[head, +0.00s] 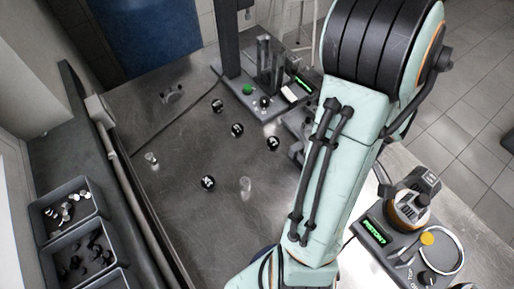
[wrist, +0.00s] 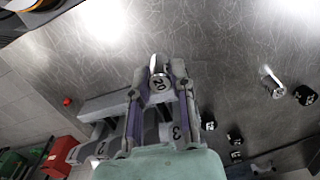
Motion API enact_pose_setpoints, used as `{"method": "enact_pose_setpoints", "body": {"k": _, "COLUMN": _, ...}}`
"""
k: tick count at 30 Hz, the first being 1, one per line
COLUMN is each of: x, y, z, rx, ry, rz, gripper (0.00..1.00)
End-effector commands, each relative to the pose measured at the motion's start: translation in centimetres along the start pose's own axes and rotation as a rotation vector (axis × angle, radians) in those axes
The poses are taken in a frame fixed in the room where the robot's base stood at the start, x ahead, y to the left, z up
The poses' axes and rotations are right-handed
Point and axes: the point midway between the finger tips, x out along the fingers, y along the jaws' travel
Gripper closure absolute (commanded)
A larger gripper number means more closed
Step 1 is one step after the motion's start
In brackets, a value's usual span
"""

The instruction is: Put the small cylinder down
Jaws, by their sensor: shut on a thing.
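In the wrist view my gripper (wrist: 159,76) is shut on a small silver cylinder (wrist: 158,84) whose dark face is marked 20. It sits between the two fingertips, above a grey metal surface. Its height above that surface is hard to tell. In the head view my arm hides the gripper and the held cylinder. Two other small silver cylinders stand on the table, one at left (head: 152,158) and one near the middle (head: 246,184). One silver cylinder also shows at right in the wrist view (wrist: 272,84).
Several black numbered pieces (head: 208,182) are spread on the metal table (head: 180,215). Bins of small parts (head: 68,204) line the left. A stand with a green button (head: 247,89) is at the back. A station with a green display (head: 375,231) is at right.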

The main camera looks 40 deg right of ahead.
Motion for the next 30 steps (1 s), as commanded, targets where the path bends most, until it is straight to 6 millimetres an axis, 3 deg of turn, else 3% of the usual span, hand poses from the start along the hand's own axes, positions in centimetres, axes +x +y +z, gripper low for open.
{"method": "enact_pose_setpoints", "body": {"k": 5, "x": -0.2, "y": -2.1, "z": -2.4, "rx": -0.301, "ry": 0.002, "rz": 0.000, "gripper": 1.00}}
{"method": "enact_pose_setpoints", "body": {"k": 11, "x": -0.9, "y": -6.5, "z": -7.2, "rx": -0.713, "ry": 0.003, "rz": 0.001, "gripper": 1.00}}
{"method": "enact_pose_setpoints", "body": {"k": 18, "x": -2.4, "y": -15.8, "z": -12.8, "rx": -1.240, "ry": 0.004, "rz": 0.001, "gripper": 1.00}}
{"method": "enact_pose_setpoints", "body": {"k": 21, "x": -2.9, "y": -19.4, "z": -14.0, "rx": -1.382, "ry": 0.004, "rz": 0.001, "gripper": 1.00}}
{"method": "enact_pose_setpoints", "body": {"k": 24, "x": -3.3, "y": -21.7, "z": -14.4, "rx": -1.469, "ry": 0.003, "rz": 0.001, "gripper": 1.00}}
{"method": "enact_pose_setpoints", "body": {"k": 30, "x": -2.5, "y": -22.8, "z": -16.2, "rx": -1.514, "ry": -0.001, "rz": -0.002, "gripper": 1.00}}
